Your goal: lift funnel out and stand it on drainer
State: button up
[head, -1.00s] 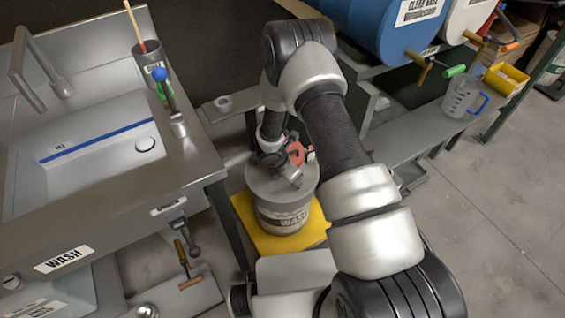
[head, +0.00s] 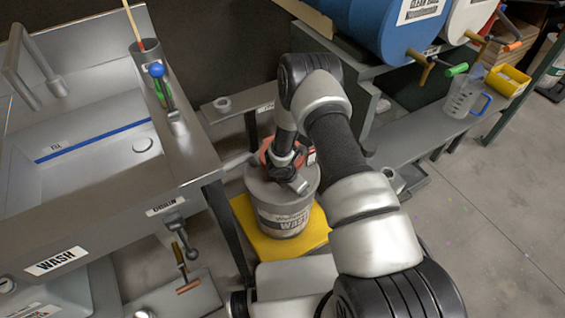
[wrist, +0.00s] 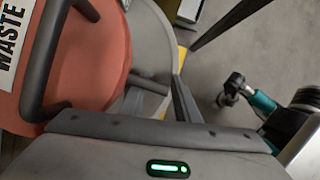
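The red funnel (head: 266,153) shows at the top of the grey waste drum (head: 283,222), partly hidden by my wrist. I cannot tell if it is clear of the drum. My gripper (head: 297,184) is over the drum lid, close against the funnel. In the wrist view the funnel's orange-red bowl (wrist: 105,60) fills the left, with a WASTE label and dark bars across it.
The drum stands on a yellow base (head: 250,235). A blue barrel (head: 385,25) and a shelf with a clear jug (head: 464,97) are at right. Open floor lies at right.

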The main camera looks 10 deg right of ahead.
grip_shut()
